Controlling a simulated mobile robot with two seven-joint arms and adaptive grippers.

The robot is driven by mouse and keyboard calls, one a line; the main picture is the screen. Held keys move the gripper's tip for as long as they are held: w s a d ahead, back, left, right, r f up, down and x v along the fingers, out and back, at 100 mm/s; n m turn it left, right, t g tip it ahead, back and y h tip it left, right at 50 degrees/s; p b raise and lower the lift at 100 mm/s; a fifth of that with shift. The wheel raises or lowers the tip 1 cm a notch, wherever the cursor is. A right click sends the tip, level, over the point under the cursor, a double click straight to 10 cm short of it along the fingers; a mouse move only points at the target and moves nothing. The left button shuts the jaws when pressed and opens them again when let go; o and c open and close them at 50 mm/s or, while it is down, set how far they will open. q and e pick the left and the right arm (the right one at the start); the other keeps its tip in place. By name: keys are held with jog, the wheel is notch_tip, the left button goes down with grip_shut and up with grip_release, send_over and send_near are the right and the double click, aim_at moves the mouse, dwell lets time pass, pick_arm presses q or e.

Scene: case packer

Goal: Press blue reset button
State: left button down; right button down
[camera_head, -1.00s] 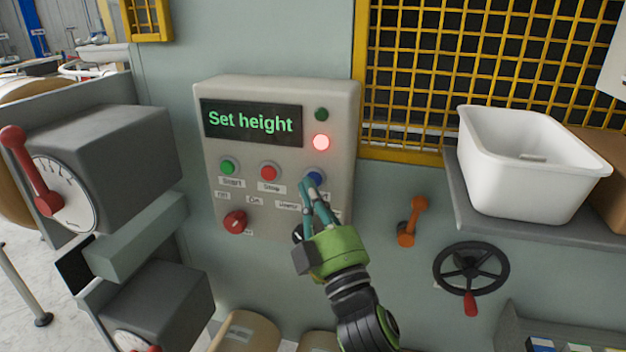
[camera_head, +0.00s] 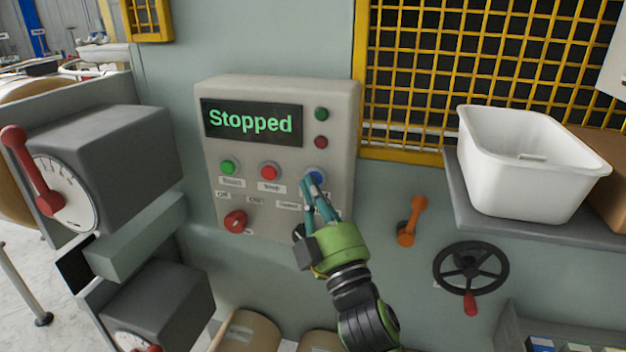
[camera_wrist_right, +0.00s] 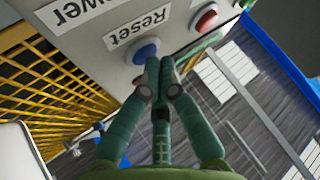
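The blue reset button (camera_head: 316,174) is at the right end of the button row on the grey control panel (camera_head: 345,120). In the right wrist view the blue button (camera_wrist_right: 146,51) sits beside the "Reset" label (camera_wrist_right: 137,27). My right gripper (camera_head: 312,182) has its fingers together and empty, with the tips at the blue button, partly covering it. In the wrist view the fingertips (camera_wrist_right: 160,62) overlap the button's lower edge; whether they touch it I cannot tell for certain. The panel display (camera_head: 251,122) reads "Stopped". My left gripper is not in view.
Green (camera_head: 229,166) and red (camera_head: 269,171) buttons sit left of the blue one, with a red knob (camera_head: 235,221) below. An orange lever (camera_head: 411,222), a black handwheel (camera_head: 470,269) and a white bin (camera_head: 530,170) are to the right. Unlit indicator lamps (camera_head: 321,142) are above the button.

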dwell(0.4)
jog(key=shift+s+a, duration=0.25)
jog(key=shift+s, duration=0.5)
jog(key=shift+s, duration=0.1)
jog(key=shift+s+a, duration=0.25)
jog(key=shift+s, duration=0.5)
jog(key=shift+s+a, duration=0.25)
jog(key=shift+s, duration=0.55)
jog(key=shift+s+a, duration=0.25)
jog(key=shift+s, duration=0.5)
